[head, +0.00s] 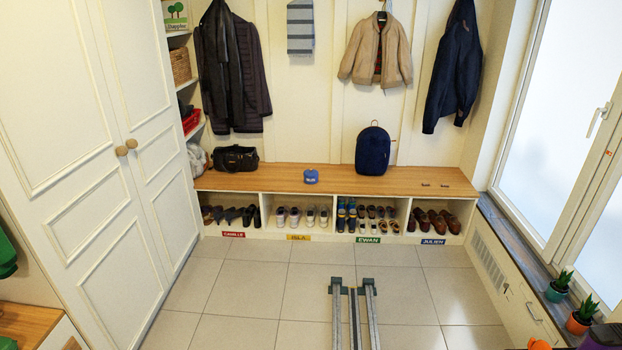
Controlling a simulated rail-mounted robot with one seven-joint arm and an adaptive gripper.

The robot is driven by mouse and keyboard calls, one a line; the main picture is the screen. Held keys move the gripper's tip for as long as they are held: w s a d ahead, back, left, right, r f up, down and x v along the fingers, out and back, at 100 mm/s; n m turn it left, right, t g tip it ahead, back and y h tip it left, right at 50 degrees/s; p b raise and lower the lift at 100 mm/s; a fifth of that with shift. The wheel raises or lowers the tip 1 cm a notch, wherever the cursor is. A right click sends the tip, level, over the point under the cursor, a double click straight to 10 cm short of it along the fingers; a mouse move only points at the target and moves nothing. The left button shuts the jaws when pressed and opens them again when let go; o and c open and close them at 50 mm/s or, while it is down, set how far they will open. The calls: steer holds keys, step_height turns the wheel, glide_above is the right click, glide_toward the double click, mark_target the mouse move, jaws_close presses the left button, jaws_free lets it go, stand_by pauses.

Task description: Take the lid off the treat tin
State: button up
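A small blue tin (311,177) with a lid-like top sits on the wooden bench top, left of the navy backpack. It is small in the head view, and a pale mark shows on its front. I cannot tell for sure that it is the treat tin, or how its lid sits. My gripper is not in view.
The wooden bench (275,178) spans the back wall above shoe cubbies. A black bag (235,158) and a navy backpack (373,150) stand on it, with small dark items (436,185) at right. Potted plants (581,317) line the window sill. Much of the tiled floor is clear.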

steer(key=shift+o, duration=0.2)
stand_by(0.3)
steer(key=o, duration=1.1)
